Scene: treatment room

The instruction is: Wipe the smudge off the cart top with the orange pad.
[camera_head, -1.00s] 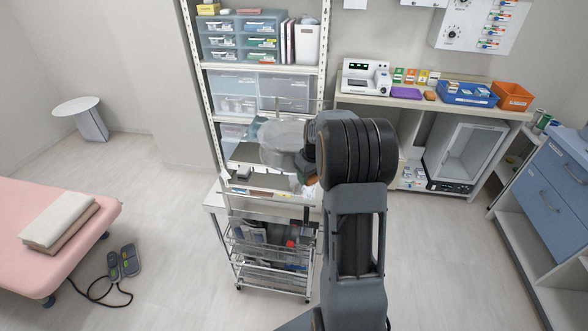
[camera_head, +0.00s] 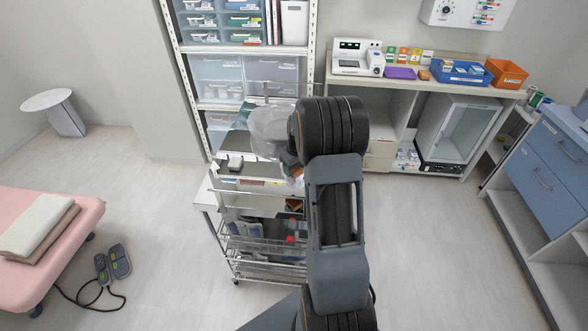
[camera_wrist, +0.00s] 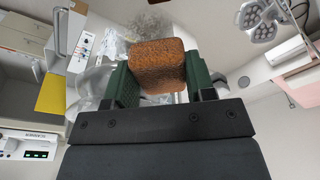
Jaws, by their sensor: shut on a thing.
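The orange pad (camera_wrist: 158,65) is a rounded, rough orange-brown block in the wrist view. My gripper (camera_wrist: 160,78) is shut on it, with a dark green finger on each side. In the head view my arm covers much of the gripper; a small orange-brown patch (camera_head: 293,205) beside the arm looks like the pad, over the cart. The cart (camera_head: 265,245) has chrome rails and wire baskets and stands in front of the shelving. My arm hides the right part of its top.
A metal shelf rack (camera_head: 175,70) with drawer boxes stands behind the cart. A counter (camera_head: 440,83) with an analyser (camera_head: 357,58), a blue bin (camera_head: 462,73) and an orange bin (camera_head: 506,73) is at right. A pink bed (camera_head: 75,225) and foot pedal (camera_head: 112,262) are left. Floor between is clear.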

